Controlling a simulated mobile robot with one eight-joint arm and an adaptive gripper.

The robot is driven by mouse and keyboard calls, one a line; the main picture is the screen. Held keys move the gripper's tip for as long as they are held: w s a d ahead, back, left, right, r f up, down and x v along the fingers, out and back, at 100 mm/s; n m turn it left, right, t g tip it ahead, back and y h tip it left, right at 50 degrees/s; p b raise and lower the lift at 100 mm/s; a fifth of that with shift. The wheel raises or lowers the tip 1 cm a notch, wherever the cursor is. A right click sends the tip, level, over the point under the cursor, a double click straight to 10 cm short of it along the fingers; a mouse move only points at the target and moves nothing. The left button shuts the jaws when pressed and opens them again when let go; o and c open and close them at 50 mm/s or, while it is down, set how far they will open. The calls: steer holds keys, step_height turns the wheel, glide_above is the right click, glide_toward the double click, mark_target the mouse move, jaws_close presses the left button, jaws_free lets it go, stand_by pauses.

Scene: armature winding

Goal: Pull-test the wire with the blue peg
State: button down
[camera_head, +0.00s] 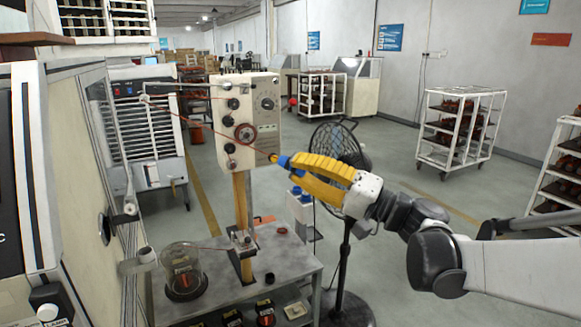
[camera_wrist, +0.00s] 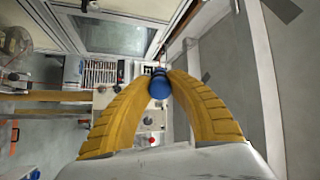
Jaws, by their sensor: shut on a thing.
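The blue peg (camera_head: 284,161) is held between the yellow fingertips of my gripper (camera_head: 281,161), in front of the lower right of the cream tension panel (camera_head: 262,135). In the wrist view the blue peg (camera_wrist: 159,88) sits between the two curved fingers (camera_wrist: 160,75), which are closed around it. A thin reddish wire (camera_head: 262,151) runs near the peg's tip across the panel; whether it is tied to the peg is too small to tell. The wire spool (camera_head: 184,279) stands under a clear cover on the grey bench (camera_head: 222,280).
A black fan (camera_head: 340,143) on a stand is close behind and below my gripper. A wooden post (camera_head: 240,205) carries the panel. A winding machine (camera_head: 75,150) is at the left. White racks (camera_head: 460,128) stand at the right, with open floor between.

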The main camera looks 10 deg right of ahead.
steer(key=b+v, duration=0.4)
steer(key=v, duration=1.7)
steer(key=shift+d, duration=0.3)
stand_by(1.0)
stand_by(0.6)
steer(key=p+x, duration=0.2)
steer(key=x, duration=0.8)
stand_by(0.4)
steer(key=shift+a, duration=0.1)
stand_by(1.2)
